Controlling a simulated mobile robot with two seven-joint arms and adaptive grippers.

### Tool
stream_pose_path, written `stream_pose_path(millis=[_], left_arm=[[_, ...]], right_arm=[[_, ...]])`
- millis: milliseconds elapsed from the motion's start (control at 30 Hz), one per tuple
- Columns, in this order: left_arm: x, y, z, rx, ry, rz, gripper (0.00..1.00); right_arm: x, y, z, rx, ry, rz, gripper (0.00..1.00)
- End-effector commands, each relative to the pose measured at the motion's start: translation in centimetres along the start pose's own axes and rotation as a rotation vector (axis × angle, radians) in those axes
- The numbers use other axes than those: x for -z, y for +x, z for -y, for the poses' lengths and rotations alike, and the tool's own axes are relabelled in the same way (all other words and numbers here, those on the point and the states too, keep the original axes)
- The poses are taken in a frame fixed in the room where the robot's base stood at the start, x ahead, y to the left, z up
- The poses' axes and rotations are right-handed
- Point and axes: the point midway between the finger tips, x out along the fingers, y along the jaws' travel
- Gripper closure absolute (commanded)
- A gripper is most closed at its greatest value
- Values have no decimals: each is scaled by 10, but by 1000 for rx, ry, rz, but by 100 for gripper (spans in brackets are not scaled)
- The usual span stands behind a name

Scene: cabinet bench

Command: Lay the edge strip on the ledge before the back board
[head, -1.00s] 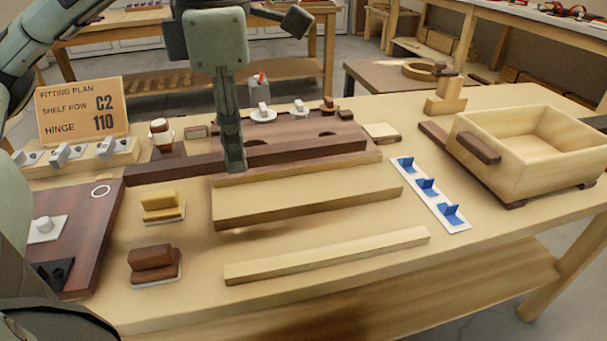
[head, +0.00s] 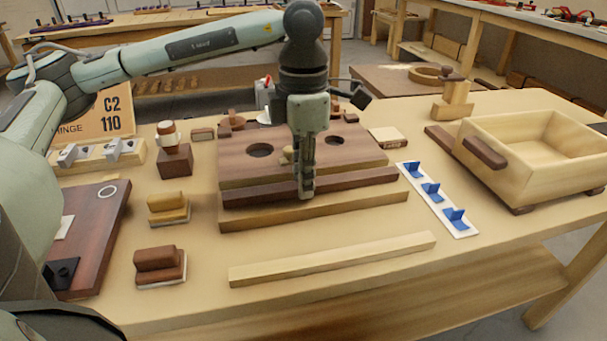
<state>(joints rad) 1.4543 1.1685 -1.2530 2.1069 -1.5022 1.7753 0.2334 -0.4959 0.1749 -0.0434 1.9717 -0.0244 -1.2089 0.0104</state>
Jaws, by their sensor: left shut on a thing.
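The edge strip (head: 356,182) is a long dark brown bar. My left gripper (head: 306,192) points down and is shut on it near its middle. The strip lies along the front of the back board (head: 346,148), a brown board with round holes. The pale ledge (head: 318,213) shows as a light wood band in front of and below the strip. The strip is level with the ledge's length and very close over it; I cannot tell whether it touches. My gripper hides part of the board and strip. My right gripper is out of view.
A loose pale bar (head: 335,259) lies in front. Yellow (head: 168,206) and brown (head: 158,262) blocks stand at left. A white strip with blue brackets (head: 438,200) and a wooden box (head: 535,150) are at right. A sign (head: 105,115) stands at back left.

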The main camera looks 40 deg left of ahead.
Motion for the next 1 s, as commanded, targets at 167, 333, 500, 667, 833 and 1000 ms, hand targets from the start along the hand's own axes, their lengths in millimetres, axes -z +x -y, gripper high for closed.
stream_pose_path(millis=[167,333,500,667,833,1000], left_arm=[[0,0,0,0,0,1,100],[0,2,0,0,1,1,100],[0,3,0,1,1,0,76],[0,3,0,1,1,0,61],[0,3,0,1,1,1,61],[0,-1,0,0,1,1,61]], right_arm=[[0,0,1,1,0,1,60],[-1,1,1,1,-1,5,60],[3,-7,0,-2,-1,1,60],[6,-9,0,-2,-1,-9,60],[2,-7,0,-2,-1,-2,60],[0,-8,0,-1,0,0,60]])
